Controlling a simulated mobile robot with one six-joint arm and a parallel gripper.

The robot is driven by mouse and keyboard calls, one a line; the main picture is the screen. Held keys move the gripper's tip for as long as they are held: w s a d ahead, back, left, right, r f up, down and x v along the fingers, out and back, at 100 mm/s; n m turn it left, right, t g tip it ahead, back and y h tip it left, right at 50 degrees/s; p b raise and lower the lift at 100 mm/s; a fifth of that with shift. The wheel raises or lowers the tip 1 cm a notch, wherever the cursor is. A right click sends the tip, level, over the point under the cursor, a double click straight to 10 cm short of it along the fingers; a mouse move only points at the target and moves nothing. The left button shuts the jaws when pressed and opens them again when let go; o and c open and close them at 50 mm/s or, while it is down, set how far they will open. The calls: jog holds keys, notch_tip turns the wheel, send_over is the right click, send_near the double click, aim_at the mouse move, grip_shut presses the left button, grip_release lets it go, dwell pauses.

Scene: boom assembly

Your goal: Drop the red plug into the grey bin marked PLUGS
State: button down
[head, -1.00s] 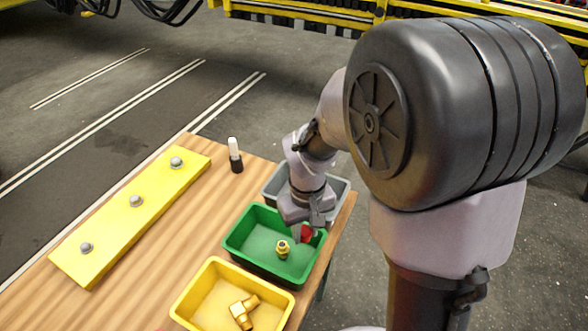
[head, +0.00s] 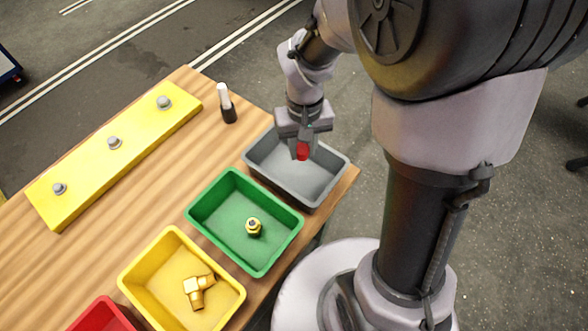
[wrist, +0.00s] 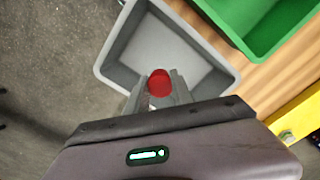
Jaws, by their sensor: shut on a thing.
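The red plug (head: 302,151) is held between the fingertips of my gripper (head: 301,146), which is shut on it. In the head view the plug shows over the grey bin (head: 329,195). The wrist view shows the plug (wrist: 159,82) between the two fingers, with the grey bin's floor (wrist: 185,60) behind it. The bin looks empty where I can see inside. No marking can be read on it. The plug's exact height above the bin floor is hard to tell.
A green bin (head: 189,211) holding a brass fitting (head: 254,227) stands beside the grey bin. A red bin (head: 83,318) is partly in view. A black and white bottle-like object (head: 227,104) and a yellow plate (head: 117,153) are on the table.

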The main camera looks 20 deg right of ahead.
notch_tip(320, 180, down, 3)
jog(key=shift+f+b, duration=0.1)
jog(key=shift+b, duration=0.7)
jog(key=shift+d, duration=0.1)
jog(key=c, duration=1)
grip_release()
jog(key=shift+w, duration=0.1)
jog(key=shift+r, duration=0.2)
notch_tip(320, 180, up, 17)
jog(key=p, duration=0.7)
jog(key=shift+r, duration=0.2)
